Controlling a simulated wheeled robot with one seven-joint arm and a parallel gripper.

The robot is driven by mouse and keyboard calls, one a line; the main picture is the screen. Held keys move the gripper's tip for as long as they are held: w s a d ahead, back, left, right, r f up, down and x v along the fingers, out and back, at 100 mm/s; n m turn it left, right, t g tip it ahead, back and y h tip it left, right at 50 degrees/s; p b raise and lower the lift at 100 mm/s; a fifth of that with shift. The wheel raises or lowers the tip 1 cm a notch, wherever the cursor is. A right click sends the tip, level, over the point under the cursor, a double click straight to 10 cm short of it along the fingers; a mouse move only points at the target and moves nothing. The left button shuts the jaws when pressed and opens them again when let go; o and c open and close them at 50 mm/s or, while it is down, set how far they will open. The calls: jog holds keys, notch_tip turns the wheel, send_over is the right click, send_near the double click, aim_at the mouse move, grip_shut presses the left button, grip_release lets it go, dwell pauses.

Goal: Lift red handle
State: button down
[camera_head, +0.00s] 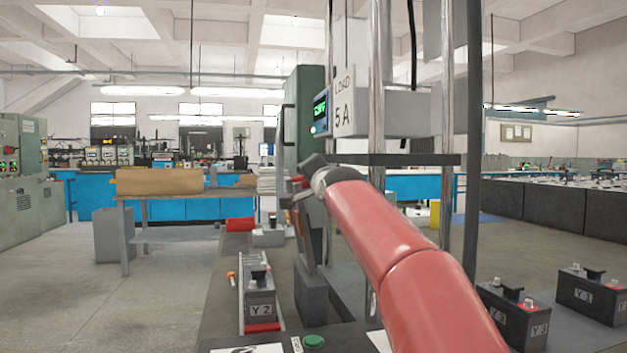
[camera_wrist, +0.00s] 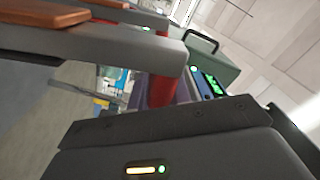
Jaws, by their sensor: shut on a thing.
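My gripper (camera_head: 299,190) is at the end of my red arm, above a dark upright post and box (camera_head: 311,296) in the head view. A small red part, taken as the red handle (camera_head: 297,182), shows at the jaws, which are shut on it. My own wrist hides most of it. In the wrist view, grey finger parts cross the top and a dark body fills the bottom. A red cylinder (camera_wrist: 160,90) shows between them; I cannot tell whether it is the handle.
A battery marked Y 2 (camera_head: 260,307) stands left of the post. Batteries Y 3 (camera_head: 538,328) and Y 1 (camera_head: 590,297) stand at the right. A load unit marked 5 A (camera_head: 343,105) and metal poles (camera_head: 376,80) rise close to my arm. The floor at left is open.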

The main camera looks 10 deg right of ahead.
jog(key=shift+w+d+f, duration=0.1)
jog(key=shift+w+f, duration=0.1)
jog(key=shift+f, duration=0.45)
jog(key=c, duration=1.4)
grip_release()
jog(key=shift+r, duration=0.1)
jog(key=shift+o, duration=0.2)
jog(key=shift+r, duration=0.1)
jog(key=shift+s+r, duration=0.1)
jog(key=shift+r, duration=0.05)
jog(key=s+b, duration=0.2)
jog(key=s, duration=0.5)
jog(key=shift+s+d, duration=0.25)
jog(key=shift+s, duration=0.15)
